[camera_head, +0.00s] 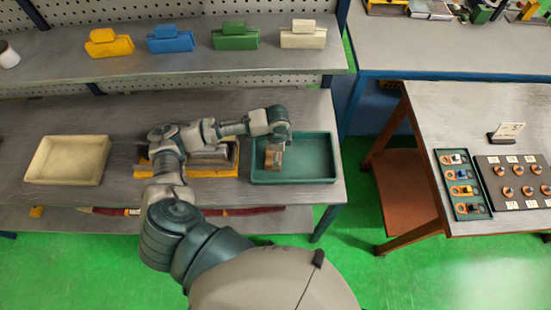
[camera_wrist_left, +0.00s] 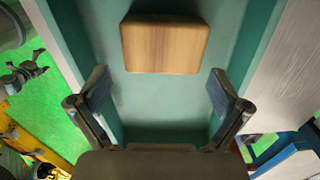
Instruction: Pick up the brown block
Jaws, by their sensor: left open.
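The brown block (camera_wrist_left: 165,43), with light wood grain, lies in the teal tray (camera_wrist_left: 160,131). In the wrist view it is in the upper middle, beyond my fingertips and roughly between their lines. My left gripper (camera_wrist_left: 162,88) is open, its two fingers apart with nothing between them. In the head view the teal tray (camera_head: 322,159) is at the right end of the workbench. My left gripper (camera_head: 274,146) is over its left part, pointing down, and partly hides the brown block (camera_head: 273,159). My right gripper is not in view.
An orange tray (camera_head: 236,158) with grey items is left of the teal tray, partly behind my arm. A cream tray (camera_head: 68,160) is at far left. Yellow, blue, green and white blocks sit on the shelf (camera_head: 180,68) above. A side table (camera_head: 450,110) stands right.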

